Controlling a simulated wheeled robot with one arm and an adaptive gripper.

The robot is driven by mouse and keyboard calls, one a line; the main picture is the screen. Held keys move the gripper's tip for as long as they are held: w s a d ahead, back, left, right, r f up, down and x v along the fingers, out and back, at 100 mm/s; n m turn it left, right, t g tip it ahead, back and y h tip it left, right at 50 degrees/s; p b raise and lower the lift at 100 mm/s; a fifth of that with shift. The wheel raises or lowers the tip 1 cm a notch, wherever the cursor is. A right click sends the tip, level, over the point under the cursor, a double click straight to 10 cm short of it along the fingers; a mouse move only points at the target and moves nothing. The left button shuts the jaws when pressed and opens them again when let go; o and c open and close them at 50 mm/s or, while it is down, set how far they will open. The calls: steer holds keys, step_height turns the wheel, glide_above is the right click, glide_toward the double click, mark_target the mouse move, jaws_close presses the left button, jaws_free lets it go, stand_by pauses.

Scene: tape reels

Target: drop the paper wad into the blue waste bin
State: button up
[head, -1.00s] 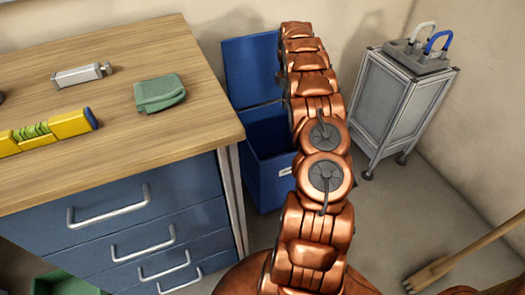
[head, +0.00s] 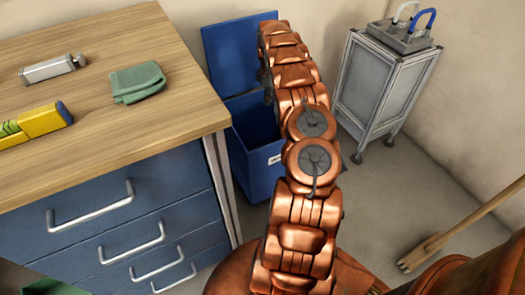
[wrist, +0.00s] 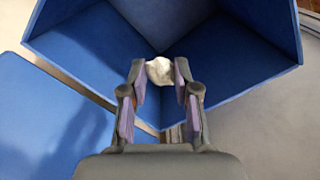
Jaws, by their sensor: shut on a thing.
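The paper wad (wrist: 160,71) is a small white crumpled ball in the wrist view. My gripper (wrist: 160,72) is shut on it, with a fingertip on each side. The blue waste bin (wrist: 235,60) lies beneath the gripper in the wrist view, and the wad shows against its open inside. In the head view the blue bin (head: 262,175) stands on the floor beside the workbench, with its lid (head: 238,55) raised at the back. My arm covers part of the bin there, and the gripper and wad are hidden in that view.
A wooden workbench (head: 140,115) with blue drawers stands to the left of the bin. On it lie a green cloth (head: 137,83), a yellow level (head: 40,122) and a metal block (head: 48,68). A grey cabinet (head: 378,85) stands at right. A broom (head: 455,232) lies at lower right.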

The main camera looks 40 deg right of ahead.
steer(key=o, duration=0.8)
steer(key=shift+c, duration=0.2)
steer(key=shift+r, duration=0.15)
step_height(320, 180, up, 12)
stand_by(0.5)
steer(key=shift+s+a, duration=0.1)
